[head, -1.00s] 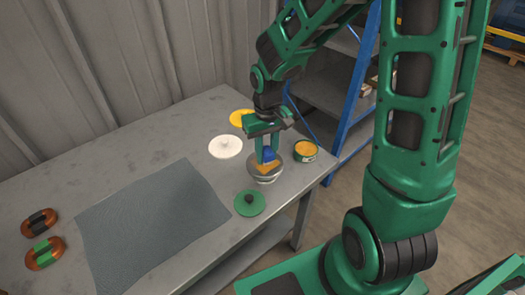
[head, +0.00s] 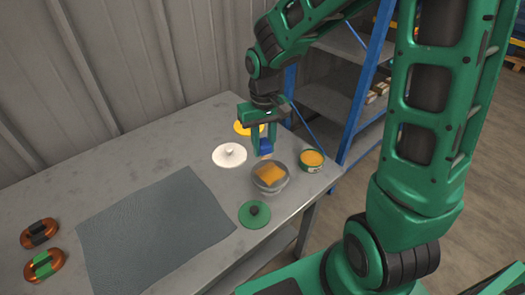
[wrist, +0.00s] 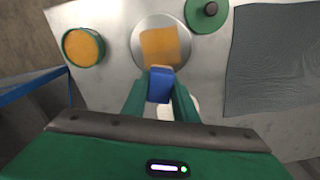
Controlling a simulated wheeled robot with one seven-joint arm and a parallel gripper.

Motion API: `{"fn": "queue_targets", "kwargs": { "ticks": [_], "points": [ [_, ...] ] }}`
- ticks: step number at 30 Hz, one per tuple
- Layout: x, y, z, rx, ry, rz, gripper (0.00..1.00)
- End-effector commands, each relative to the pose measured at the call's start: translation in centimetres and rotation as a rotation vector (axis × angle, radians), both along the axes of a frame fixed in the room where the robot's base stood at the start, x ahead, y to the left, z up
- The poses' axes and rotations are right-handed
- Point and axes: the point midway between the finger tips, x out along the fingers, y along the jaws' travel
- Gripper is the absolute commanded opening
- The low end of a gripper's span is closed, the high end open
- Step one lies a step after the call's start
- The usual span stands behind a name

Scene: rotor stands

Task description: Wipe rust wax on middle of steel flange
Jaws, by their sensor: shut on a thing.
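The round steel flange (head: 283,184) stands near the table's right end. A roughly square orange wax patch (head: 269,174) lies across its middle, with bare grey rim around it. In the wrist view the patch (wrist: 163,46) covers the centre and reaches toward one side of the flange (wrist: 139,42). My gripper (head: 262,148) is shut on a blue block (head: 265,147), with an orange tint at its lower edge. The block (wrist: 160,85) is above and just behind the flange, apart from it. An open green tin (head: 312,160) of orange wax stands right of the flange.
A grey mat (head: 150,225) covers the table's middle. Two copper-coloured parts (head: 40,233) lie far left. A blue-framed shelf (head: 365,90) stands behind.

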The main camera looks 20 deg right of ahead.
Motion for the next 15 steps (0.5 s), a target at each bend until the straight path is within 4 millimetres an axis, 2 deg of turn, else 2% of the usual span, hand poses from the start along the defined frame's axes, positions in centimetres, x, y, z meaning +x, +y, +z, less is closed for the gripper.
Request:
{"fn": "queue_targets", "kwargs": {
  "ticks": [9, 15],
  "points": [
    [0.0, 0.0, 2.8, 0.000, -0.002, 0.000, 0.00],
    [0.0, 0.0, 3.3, 0.000, 0.000, 0.000, 0.00]
  ]
}}
